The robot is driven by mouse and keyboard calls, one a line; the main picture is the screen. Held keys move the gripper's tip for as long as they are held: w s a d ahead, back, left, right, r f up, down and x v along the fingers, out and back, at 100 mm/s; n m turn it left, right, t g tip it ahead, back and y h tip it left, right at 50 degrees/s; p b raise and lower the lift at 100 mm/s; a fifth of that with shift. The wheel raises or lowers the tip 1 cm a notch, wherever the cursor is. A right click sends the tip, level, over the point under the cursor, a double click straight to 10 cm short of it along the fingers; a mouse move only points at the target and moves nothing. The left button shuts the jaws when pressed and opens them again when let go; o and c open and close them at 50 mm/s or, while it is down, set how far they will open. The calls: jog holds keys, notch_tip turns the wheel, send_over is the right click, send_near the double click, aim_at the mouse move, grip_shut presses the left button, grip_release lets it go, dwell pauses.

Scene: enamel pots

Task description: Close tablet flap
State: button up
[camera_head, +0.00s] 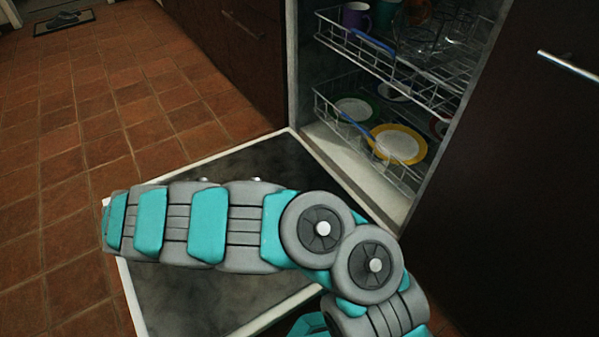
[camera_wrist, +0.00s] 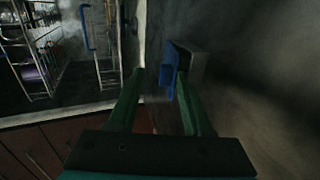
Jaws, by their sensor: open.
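The tablet flap (camera_wrist: 167,82) is a blue piece in the wrist view, standing open at the side of a grey dispenser box (camera_wrist: 195,66). The box sits on the dark inner face of the dishwasher door (camera_wrist: 245,90). My gripper (camera_wrist: 159,76) is open, with its two green fingers apart. The flap shows between the fingertips, close to the right finger; I cannot tell whether they touch. In the head view the door (camera_head: 185,300) is lowered, and my arm lies across it, hiding the flap, the dispenser and my gripper.
The dishwasher's lower rack (camera_head: 330,112) holds plates, including a yellow-rimmed plate (camera_head: 398,144). The upper rack (camera_head: 400,68) holds a purple mug (camera_head: 355,16) and glasses. Dark cabinets (camera_head: 520,170) stand at the right. Tiled floor (camera_head: 90,110) is clear at the left.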

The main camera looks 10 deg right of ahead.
jog(key=shift+w+d+r+g+y, duration=0.2)
jog(key=shift+d+r+g+y, duration=0.3)
jog(key=shift+y, duration=0.4)
jog(key=shift+w+d+r+g+y, duration=0.2)
jog(key=shift+d+r+y, duration=0.15)
jog(key=shift+r+y, duration=0.45)
jog(key=shift+w+d+r+g+y+p, duration=0.15)
jog(key=shift+d+r+g+y, duration=0.15)
jog(key=shift+y, duration=0.3)
jog(key=shift+w+d+r+g+y+p, duration=0.1)
jog(key=shift+d+g+y+p, duration=0.1)
jog(key=shift+d+y, duration=0.3)
jog(key=shift+w+d+r+g+y+p, duration=0.25)
jog(key=shift+d+g+y+p, duration=0.3)
jog(key=shift+y, duration=0.4)
jog(key=shift+w+d+r+g+y+p, duration=0.15)
jog(key=shift+w+d+g+y+p, duration=0.15)
jog(key=shift+d+y, duration=0.5)
jog(key=d+r+g+y+p, duration=0.1)
jog(key=d+r+y+p, duration=0.2)
jog(key=r, duration=0.7)
jog(key=s+d+r, duration=0.2)
jog(key=s+r, duration=0.3)
jog(key=s, duration=0.3)
jog(key=s+d+r+m+g, duration=0.1)
jog(key=s+d+r, duration=0.2)
jog(key=s+r, duration=0.3)
jog(key=shift+s+y, duration=0.35)
jog(key=shift+s, duration=0.9)
jog(key=shift+w, duration=0.1)
